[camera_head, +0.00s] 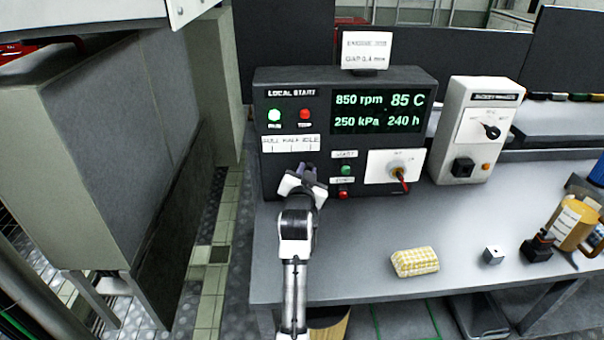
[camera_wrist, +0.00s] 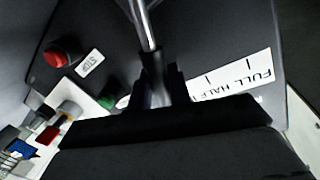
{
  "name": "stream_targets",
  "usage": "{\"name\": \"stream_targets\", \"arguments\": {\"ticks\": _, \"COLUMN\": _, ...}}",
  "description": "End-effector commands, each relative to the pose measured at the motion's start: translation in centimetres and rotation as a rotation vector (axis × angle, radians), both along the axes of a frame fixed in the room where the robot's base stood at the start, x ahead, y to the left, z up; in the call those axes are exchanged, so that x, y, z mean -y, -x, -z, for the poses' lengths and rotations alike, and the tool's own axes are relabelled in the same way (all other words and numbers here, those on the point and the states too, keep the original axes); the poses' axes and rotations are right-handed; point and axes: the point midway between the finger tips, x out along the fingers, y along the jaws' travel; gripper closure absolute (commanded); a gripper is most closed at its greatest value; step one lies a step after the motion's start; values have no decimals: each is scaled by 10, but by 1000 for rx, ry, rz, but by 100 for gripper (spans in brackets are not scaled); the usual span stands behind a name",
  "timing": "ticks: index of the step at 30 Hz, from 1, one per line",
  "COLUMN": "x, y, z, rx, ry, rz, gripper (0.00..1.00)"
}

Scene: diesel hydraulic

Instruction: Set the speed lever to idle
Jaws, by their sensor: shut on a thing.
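The speed lever shows in the wrist view as a metal rod (camera_wrist: 148,32) with a dark grip at its lower end. My gripper (camera_wrist: 158,92) is shut around that dark grip. In the head view my gripper (camera_head: 308,172) is at the lower front of the black LOCAL START panel (camera_head: 262,180) and hides the lever. It is just below the right, IDLE end of the FULL HALF IDLE label (camera_head: 290,143). The label also shows upside down in the wrist view (camera_wrist: 240,80), with FULL and HALF readable and the IDLE part hidden behind my gripper.
The display (camera_head: 380,111) reads 850 rpm. A green button (camera_head: 346,170) and a red button (camera_head: 343,194) sit close right of my gripper, beside a rotary switch (camera_head: 398,170). A yellow checked cloth (camera_head: 414,261) lies on the bench.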

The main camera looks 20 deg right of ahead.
Motion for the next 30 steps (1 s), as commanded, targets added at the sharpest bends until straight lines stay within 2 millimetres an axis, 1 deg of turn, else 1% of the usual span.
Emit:
{"name": "stream_targets", "arguments": {"ticks": 3, "x": 6, "y": 2, "z": 4, "rx": 16, "ry": -59, "rz": 1, "gripper": 100}}
{"name": "stream_targets", "arguments": {"ticks": 9, "x": 11, "y": 3, "z": 6, "rx": 33, "ry": -119, "rz": 1, "gripper": 100}}
{"name": "stream_targets", "arguments": {"ticks": 25, "x": 13, "y": 4, "z": 8, "rx": 38, "ry": -143, "rz": 1, "gripper": 100}}
{"name": "stream_targets", "arguments": {"ticks": 26, "x": 13, "y": 4, "z": 8, "rx": 38, "ry": -143, "rz": 1, "gripper": 78}}
{"name": "stream_targets", "arguments": {"ticks": 30, "x": 13, "y": 4, "z": 8, "rx": 39, "ry": -142, "rz": 1, "gripper": 61}}
